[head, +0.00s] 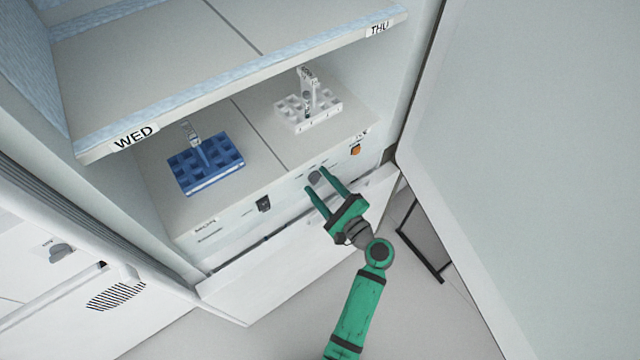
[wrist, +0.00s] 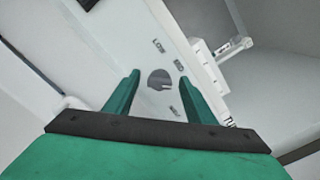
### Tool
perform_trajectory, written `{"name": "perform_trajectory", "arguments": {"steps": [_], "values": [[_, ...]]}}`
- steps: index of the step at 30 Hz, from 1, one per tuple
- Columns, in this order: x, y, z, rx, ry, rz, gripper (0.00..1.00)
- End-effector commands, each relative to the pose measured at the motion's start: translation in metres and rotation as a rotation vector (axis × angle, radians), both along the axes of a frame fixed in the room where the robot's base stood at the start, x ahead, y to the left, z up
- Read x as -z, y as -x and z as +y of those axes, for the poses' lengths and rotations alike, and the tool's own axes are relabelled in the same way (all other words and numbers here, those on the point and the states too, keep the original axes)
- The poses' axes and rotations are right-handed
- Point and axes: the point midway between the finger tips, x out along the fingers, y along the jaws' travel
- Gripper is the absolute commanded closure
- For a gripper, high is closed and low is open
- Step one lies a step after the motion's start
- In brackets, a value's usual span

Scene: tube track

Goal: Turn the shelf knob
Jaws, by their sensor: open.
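The shelf knob (head: 315,177) is a round grey dial on the front panel below the lower shelf. In the wrist view the knob (wrist: 160,79) sits between my fingers, with small labels such as "LOW" and "MID" around it. My green gripper (head: 318,181) is open, with one finger on each side of the knob. In the wrist view my gripper (wrist: 158,84) shows a gap between each finger and the knob. I cannot tell how far the fingertips are from the panel.
A blue rack (head: 212,178) and a white rack (head: 318,120) stand on the lower shelf, each with a tube. The panel also has a black switch (head: 264,204) and an orange switch (head: 355,150). A large open door (head: 530,130) stands to the right of my arm.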

Motion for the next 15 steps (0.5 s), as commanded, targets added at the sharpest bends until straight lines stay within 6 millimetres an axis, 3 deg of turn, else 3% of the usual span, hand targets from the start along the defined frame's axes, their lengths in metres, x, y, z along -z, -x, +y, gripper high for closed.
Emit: {"name": "perform_trajectory", "arguments": {"steps": [8, 13, 15], "values": [[0.0004, -0.0010, 0.0008, 0.001, 0.000, 0.001, 0.50], [0.0004, -0.0009, 0.0006, 0.001, 0.000, 0.001, 0.88], [0.0004, -0.0009, 0.0006, 0.001, 0.000, 0.001, 0.91]]}}
